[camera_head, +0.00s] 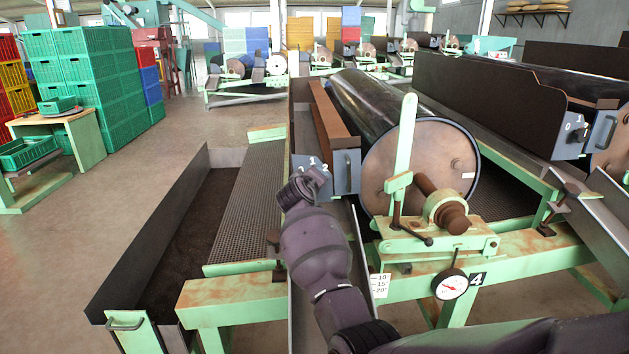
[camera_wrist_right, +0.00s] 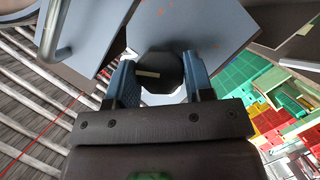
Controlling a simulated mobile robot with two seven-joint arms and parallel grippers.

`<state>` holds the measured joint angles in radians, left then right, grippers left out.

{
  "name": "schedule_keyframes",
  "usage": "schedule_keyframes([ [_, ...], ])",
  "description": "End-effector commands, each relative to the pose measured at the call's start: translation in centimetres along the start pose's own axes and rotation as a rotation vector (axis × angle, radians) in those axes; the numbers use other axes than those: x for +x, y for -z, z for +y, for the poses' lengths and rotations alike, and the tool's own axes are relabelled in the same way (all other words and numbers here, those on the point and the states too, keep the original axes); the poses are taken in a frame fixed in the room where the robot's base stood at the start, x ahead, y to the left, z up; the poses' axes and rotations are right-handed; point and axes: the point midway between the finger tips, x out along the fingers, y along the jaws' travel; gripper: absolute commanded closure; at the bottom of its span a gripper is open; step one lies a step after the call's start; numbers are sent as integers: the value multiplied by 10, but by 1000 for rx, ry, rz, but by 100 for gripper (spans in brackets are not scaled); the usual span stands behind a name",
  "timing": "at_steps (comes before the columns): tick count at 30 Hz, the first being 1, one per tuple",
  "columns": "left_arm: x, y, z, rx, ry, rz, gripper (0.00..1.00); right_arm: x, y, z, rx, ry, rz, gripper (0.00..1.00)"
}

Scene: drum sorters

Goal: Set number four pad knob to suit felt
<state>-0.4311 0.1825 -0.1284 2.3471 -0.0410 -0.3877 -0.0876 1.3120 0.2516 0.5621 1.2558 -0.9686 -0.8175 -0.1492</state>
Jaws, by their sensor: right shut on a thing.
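The number four drum (camera_head: 420,165) is a dark roller with a rusty round end. Its number plate "4" (camera_head: 477,280) is on the green frame below. A blue-grey dial panel (camera_head: 345,172) beside the drum shows the numerals 0, 1 and 2. My right gripper (camera_head: 303,187) is at this panel and hides the knob in the head view. In the right wrist view, the dark pad knob (camera_wrist_right: 166,82) with a pale pointer mark sits between the two fingers, which are shut on it. The pointer's setting against the numerals cannot be told. My left gripper is out of view.
A metal handle (camera_head: 347,172) is beside the knob. A dark trough (camera_head: 190,230) and mesh (camera_head: 247,200) lie left.

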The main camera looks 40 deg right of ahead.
Motion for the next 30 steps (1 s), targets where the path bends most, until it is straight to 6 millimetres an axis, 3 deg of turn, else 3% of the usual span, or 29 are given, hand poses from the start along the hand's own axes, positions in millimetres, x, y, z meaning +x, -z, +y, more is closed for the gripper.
schedule_keyframes([
  [14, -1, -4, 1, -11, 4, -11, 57, 1, -1, 0, 15, 6, -2, 76],
  [15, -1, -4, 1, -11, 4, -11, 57, 1, -1, 0, 15, 6, -2, 51],
  [20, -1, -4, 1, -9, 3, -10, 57, 0, -1, 0, 14, 6, -1, 27],
  [30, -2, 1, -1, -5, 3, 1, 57, -4, 0, 1, 14, 6, 1, 27],
])
